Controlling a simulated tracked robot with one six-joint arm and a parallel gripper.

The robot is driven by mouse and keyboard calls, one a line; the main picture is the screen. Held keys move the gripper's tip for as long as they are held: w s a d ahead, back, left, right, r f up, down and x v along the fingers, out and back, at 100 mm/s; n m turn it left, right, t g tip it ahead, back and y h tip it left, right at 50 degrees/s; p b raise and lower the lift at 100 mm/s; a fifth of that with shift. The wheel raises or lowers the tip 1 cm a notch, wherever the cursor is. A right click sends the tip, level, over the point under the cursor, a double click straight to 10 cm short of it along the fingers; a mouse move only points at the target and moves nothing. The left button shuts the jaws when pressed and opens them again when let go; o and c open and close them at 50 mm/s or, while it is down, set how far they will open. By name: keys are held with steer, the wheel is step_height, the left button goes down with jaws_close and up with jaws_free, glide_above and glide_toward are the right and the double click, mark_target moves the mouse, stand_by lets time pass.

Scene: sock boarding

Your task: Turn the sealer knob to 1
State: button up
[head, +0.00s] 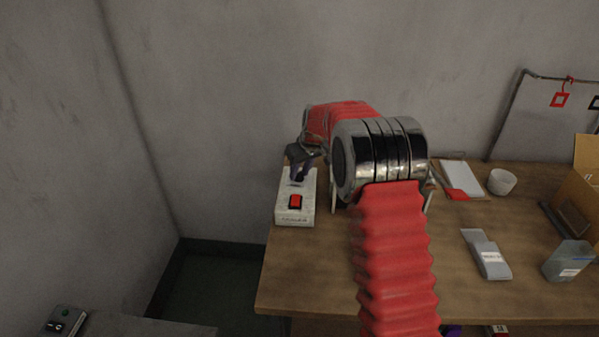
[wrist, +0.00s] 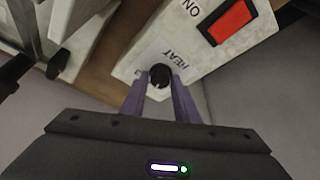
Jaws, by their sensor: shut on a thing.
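The sealer's control box (head: 294,218) is a pale box at the left end of the wooden table, with a red switch (head: 295,201) on top. In the wrist view the box (wrist: 150,40) shows a HEAT label, the red switch (wrist: 231,20) marked ON, and a black round knob (wrist: 159,76). My gripper (head: 299,178) is over the far end of the box in the head view. In the wrist view its purple fingers (wrist: 160,88) are shut on the knob, one on each side. The knob's scale and setting cannot be read.
My red-sleeved arm crosses the table and hides its middle. To the right are a grey packet (head: 486,254), a grey container (head: 568,260), a white cup (head: 502,182) and a cardboard box (head: 583,200). Walls stand behind and left.

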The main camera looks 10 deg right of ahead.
steer(key=n+y, duration=0.1)
steer(key=n, duration=0.2)
steer(key=n+g+y, duration=0.1)
steer(key=n, duration=0.2)
steer(key=shift+w+d+n, duration=0.15)
steer(key=shift+n, duration=0.15)
steer(key=shift+c, duration=0.2)
stand_by(0.3)
steer(key=o, duration=1.1)
steer(key=shift+c, duration=0.2)
steer(key=v, duration=1.3)
steer(key=shift+d+r, duration=0.2)
steer(key=shift+r, duration=0.15)
steer(key=shift+w, duration=0.1)
steer(key=shift+r, duration=0.1)
